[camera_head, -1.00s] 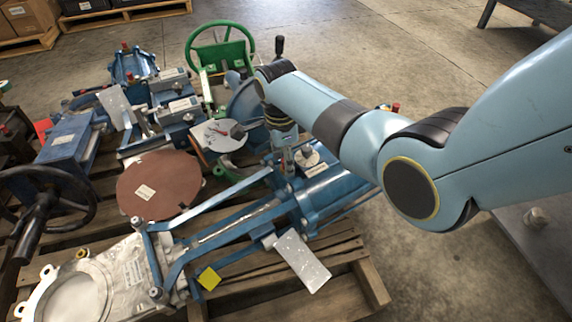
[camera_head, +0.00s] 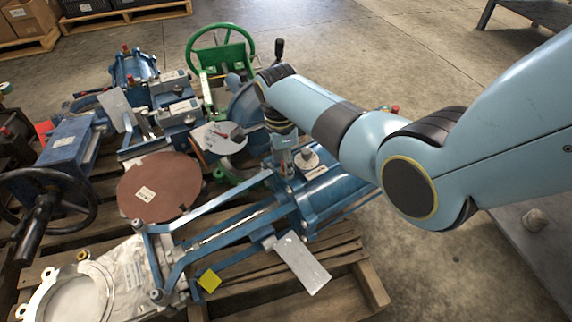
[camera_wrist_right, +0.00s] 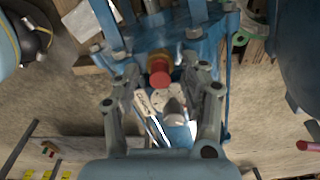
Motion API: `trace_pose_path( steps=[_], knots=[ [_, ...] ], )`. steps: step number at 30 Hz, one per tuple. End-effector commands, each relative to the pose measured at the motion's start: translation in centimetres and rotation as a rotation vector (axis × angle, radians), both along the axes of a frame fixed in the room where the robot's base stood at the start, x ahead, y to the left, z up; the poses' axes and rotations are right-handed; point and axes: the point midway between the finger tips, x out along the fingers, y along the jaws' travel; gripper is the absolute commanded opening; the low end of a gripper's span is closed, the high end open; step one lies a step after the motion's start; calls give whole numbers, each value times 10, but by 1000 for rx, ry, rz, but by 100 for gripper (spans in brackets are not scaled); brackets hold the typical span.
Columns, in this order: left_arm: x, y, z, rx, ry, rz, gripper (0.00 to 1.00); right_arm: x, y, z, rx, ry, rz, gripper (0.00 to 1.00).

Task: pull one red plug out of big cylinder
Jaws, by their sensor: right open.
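The big blue cylinder (camera_head: 338,200) lies along the pallet, below my right forearm in the head view. My right gripper (camera_wrist_right: 166,82) is open, with its two fingers pointing at the blue end block of the cylinder (camera_wrist_right: 182,30). A red plug (camera_wrist_right: 158,74) with a brass-coloured collar shows between the fingertips in the wrist view. A gap remains on both sides, and neither finger visibly touches it. In the head view my right gripper (camera_head: 284,160) hangs over the near cylinder end, and this plug is hidden there. My left gripper is not in view.
Blue frame bars (camera_head: 215,205), a brown disc (camera_head: 158,187), a green handwheel (camera_head: 221,48) and a black handwheel (camera_head: 48,205) crowd the pallet around the gripper. Another red plug (camera_wrist_right: 306,146) shows at the wrist view's right edge. Open concrete floor (camera_head: 440,90) lies beyond.

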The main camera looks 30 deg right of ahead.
Motion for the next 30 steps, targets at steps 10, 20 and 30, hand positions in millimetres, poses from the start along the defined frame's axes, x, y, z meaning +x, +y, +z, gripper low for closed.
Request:
trace_pose_path(
  steps=[10, 20, 30],
  knots=[
    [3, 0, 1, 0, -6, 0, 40, 0, 0, 0, 0, 0, 0, 44],
    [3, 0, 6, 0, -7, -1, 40, 1, 0, 0, 0, -1, 0, 44],
    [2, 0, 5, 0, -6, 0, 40, 0, 0, 0, 0, 0, 0, 21]
  ],
)
